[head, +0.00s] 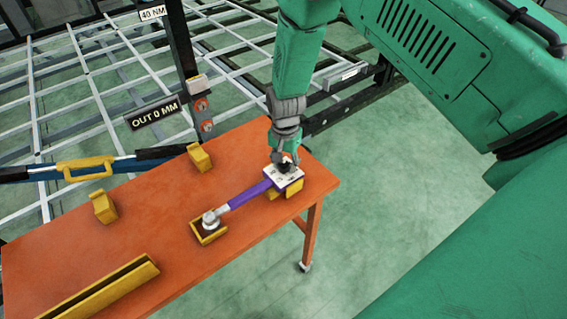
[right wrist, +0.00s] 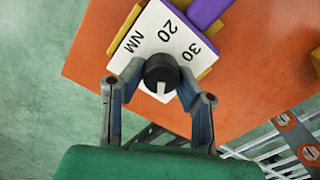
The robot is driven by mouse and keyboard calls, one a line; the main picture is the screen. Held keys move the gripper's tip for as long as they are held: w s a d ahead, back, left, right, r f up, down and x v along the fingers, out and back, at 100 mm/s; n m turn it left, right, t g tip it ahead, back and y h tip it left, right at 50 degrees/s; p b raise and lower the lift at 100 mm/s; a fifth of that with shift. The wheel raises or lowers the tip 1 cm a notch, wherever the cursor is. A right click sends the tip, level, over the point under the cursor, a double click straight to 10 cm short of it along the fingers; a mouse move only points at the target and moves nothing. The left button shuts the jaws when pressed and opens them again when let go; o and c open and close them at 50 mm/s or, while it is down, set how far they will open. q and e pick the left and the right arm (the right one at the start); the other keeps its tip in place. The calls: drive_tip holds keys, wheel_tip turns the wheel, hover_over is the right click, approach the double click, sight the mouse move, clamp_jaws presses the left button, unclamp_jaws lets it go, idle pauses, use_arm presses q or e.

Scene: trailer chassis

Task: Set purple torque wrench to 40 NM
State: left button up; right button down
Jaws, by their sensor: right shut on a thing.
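The purple torque wrench (head: 250,194) lies on the orange table, its metal head (head: 211,220) in a yellow holder. A white dial plate (head: 291,182) is at its other end. In the right wrist view the dial plate (right wrist: 148,28) reads 20, 30 and NM; part of it is hidden. A black knob (right wrist: 160,70) on the plate has a white mark pointing down the picture, away from the 20 and 30. My right gripper (head: 284,164) is shut on the knob, with its fingers on either side (right wrist: 160,78). My left gripper is not in view.
The orange table (head: 150,225) carries several yellow holders, including a long one (head: 105,290). A blue tool with a yellow handle (head: 85,167) is at the left. Signs read 40 NM (head: 153,13) and OUT 0 MM (head: 154,113) by the chassis post. The table's middle is clear.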

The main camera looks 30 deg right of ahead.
drive_tip(key=shift+a+n, duration=0.2)
drive_tip(key=shift+n, duration=0.5)
drive_tip(key=shift+a+r+n, duration=0.15)
drive_tip(key=shift+a+n, duration=0.35)
drive_tip(key=shift+n, duration=0.4)
drive_tip(key=shift+a+r+n, duration=0.1)
drive_tip(key=shift+n, duration=1.2)
drive_tip(key=n, duration=0.1)
drive_tip(key=d+n, duration=0.1)
drive_tip(key=n, duration=0.1)
drive_tip(key=shift+d+f, duration=0.2)
drive_tip(key=shift+a+n, duration=0.4)
drive_tip(key=shift+n, duration=0.7)
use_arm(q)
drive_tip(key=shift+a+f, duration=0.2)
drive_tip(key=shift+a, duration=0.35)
use_arm(e)
drive_tip(key=shift+s, duration=0.1)
drive_tip(key=shift+d, duration=0.1)
